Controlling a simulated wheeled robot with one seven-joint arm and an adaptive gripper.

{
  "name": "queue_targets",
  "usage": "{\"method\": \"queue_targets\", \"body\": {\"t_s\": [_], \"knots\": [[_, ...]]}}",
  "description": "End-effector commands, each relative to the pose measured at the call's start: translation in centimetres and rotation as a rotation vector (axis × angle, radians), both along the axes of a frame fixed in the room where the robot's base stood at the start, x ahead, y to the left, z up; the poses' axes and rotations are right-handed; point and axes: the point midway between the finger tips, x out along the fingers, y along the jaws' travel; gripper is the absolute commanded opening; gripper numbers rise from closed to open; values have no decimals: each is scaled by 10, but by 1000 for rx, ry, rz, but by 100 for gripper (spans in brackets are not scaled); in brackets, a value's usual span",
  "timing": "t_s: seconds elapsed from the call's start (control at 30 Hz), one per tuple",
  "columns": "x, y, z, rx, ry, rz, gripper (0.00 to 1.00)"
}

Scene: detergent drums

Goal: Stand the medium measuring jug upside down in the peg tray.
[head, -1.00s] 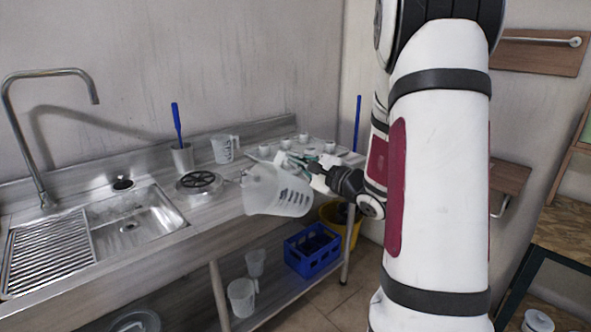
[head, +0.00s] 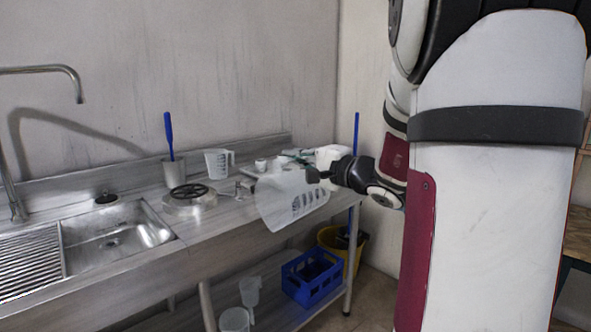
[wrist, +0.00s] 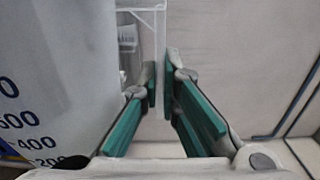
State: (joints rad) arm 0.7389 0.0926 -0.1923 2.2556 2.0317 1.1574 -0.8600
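A translucent measuring jug (head: 285,205) with dark graduations hangs tilted in front of the worktop's right end. Its wall, with numbers, fills the left of the wrist view (wrist: 60,75). My gripper (head: 290,154) is beside it, and its green-padded fingers (wrist: 160,88) are closed on a thin pale strip that looks like the jug's handle. A few whitish upright pieces (head: 261,164) on the worktop behind the jug may belong to the peg tray. The tray itself is mostly hidden by the jug and gripper.
Another measuring jug (head: 218,162) stands by a grey pot (head: 174,171) with a blue-handled tool. A round metal device (head: 190,196) lies in front, left of the held jug. The sink (head: 115,240) is further left. Below are a blue crate (head: 312,280) and yellow bucket (head: 352,245).

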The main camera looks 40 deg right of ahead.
Motion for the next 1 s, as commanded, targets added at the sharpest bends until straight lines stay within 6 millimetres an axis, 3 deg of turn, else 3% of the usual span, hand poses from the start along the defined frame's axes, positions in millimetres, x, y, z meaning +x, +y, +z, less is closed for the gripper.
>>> {"method": "queue_targets", "body": {"t_s": [0.37, 1.0], "knots": [[0, 0, 0, -24, -4, 0, 0], [0, 0, -3, -376, -15, 2, 0]]}}
